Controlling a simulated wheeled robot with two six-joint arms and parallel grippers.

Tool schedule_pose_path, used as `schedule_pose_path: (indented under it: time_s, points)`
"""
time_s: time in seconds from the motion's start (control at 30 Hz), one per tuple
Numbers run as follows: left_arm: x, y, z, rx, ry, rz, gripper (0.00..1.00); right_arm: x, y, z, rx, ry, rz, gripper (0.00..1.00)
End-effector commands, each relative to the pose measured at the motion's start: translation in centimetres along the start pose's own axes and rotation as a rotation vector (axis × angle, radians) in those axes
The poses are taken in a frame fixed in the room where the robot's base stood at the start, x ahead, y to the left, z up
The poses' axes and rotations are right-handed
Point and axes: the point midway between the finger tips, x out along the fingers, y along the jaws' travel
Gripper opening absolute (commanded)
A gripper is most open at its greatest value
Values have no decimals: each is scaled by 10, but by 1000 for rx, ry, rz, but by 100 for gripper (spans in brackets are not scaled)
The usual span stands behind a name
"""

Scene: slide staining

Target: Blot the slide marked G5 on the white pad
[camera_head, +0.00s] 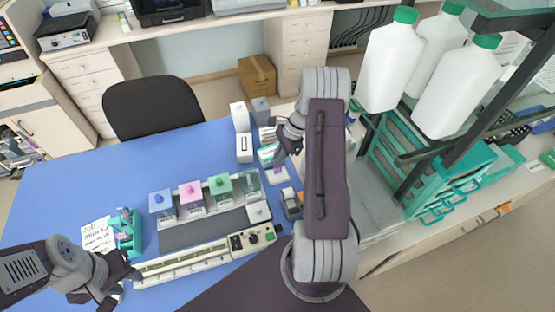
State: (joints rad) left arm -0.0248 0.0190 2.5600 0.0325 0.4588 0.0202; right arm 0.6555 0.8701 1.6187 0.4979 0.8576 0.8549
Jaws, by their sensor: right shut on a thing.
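The white pad (278,177) lies on the blue table, right of the staining jars. My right gripper (280,160) is directly over the pad's far edge, shut on a small slide with a purplish patch (280,169). The slide is at or just above the pad; I cannot tell whether it touches, and its marking is not legible. A teal rack (128,234) with other slides stands at the left. My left gripper (128,283) is at the lower left, in front of that rack; its fingers are too unclear to judge.
A long cream device (190,264) lies in front. A handwritten note (97,236) is at left. Bottles and a teal shelf rack (400,175) crowd the right.

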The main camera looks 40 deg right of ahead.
Motion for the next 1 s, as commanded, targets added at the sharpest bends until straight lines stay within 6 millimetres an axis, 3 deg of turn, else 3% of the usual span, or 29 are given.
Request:
schedule_pose_path:
  time_s: [1.0]
  points:
    - [6,0,1,0,0,0,36,9,0,-4,0,0,0,0]
